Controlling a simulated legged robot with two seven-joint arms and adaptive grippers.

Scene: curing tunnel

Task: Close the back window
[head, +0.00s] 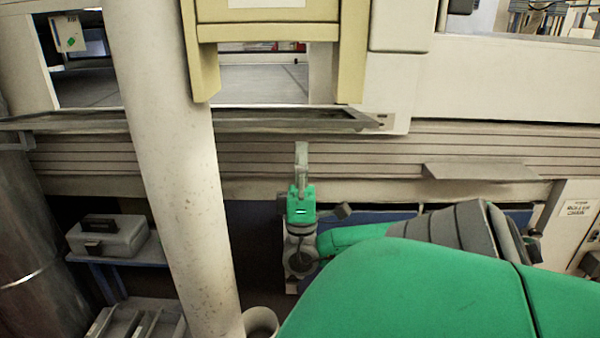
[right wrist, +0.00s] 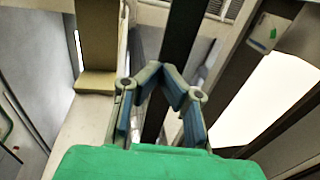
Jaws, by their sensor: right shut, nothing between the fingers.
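A cream-yellow framed panel (head: 268,32), which looks like the window, stands at the top of the head view. Its two side legs reach down over an opening (head: 262,84), and a grey floor shows through the gap under its crossbar. A grey metal sill (head: 270,122) runs below the opening. My right gripper (head: 301,150) points up just below the sill in the picture, shut and empty, apart from the panel. Its fingers (right wrist: 161,76) also show in the right wrist view. A cream leg end (right wrist: 95,82) shows left of them there. My left gripper is out of view.
A thick pale pipe (head: 170,150) stands left of the gripper and hides part of the opening. A small grey ledge (head: 480,171) juts out at right. A grey case (head: 108,236) sits on a blue stand at lower left.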

